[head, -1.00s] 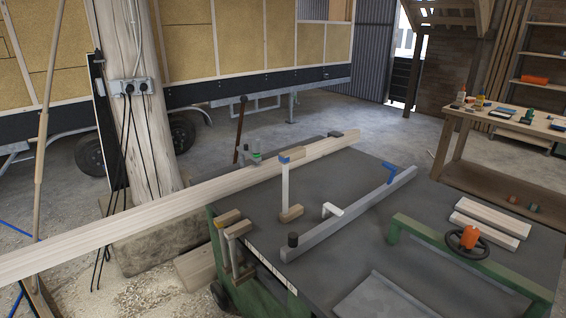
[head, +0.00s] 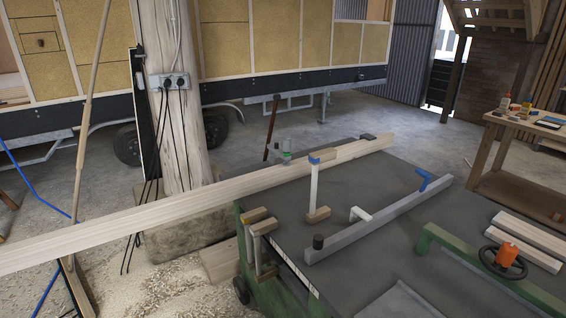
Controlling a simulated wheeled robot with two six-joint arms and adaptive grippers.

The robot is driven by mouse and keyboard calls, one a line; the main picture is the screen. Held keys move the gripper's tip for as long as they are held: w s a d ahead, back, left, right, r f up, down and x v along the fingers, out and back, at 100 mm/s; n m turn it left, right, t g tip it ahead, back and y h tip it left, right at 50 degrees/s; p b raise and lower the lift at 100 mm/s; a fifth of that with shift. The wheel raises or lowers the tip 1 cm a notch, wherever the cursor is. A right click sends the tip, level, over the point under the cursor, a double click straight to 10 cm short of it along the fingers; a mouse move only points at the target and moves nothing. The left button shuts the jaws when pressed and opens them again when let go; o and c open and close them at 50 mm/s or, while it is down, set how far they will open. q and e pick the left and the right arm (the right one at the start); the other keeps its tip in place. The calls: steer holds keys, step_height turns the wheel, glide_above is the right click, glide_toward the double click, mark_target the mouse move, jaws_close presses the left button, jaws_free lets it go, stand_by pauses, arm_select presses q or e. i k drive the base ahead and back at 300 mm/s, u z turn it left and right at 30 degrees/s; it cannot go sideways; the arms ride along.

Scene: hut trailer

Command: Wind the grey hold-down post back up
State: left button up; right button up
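A pale grey upright post (head: 314,184) with a blue cap stands on the dark bench top (head: 365,262). A small wooden block (head: 318,214) sits at its foot. Whether the block touches the bench is hard to tell. A long pale timber beam (head: 150,215) lies across the back of the bench, and its near end runs out past the left picture edge. A black handwheel with an orange hub (head: 506,255) is at the green bar on the right. Neither of my grippers shows in the head view.
A long grey fence bar (head: 385,228) with a black knob (head: 318,241) and a blue lever (head: 425,179) crosses the bench. Two loose timber pieces (head: 530,240) lie at the right. A thick wooden trunk (head: 180,120) stands behind the beam at the left.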

mark_target(287, 143)
steer(key=u, duration=1.05)
steer(key=i, duration=1.55)
steer(key=z, duration=2.5)
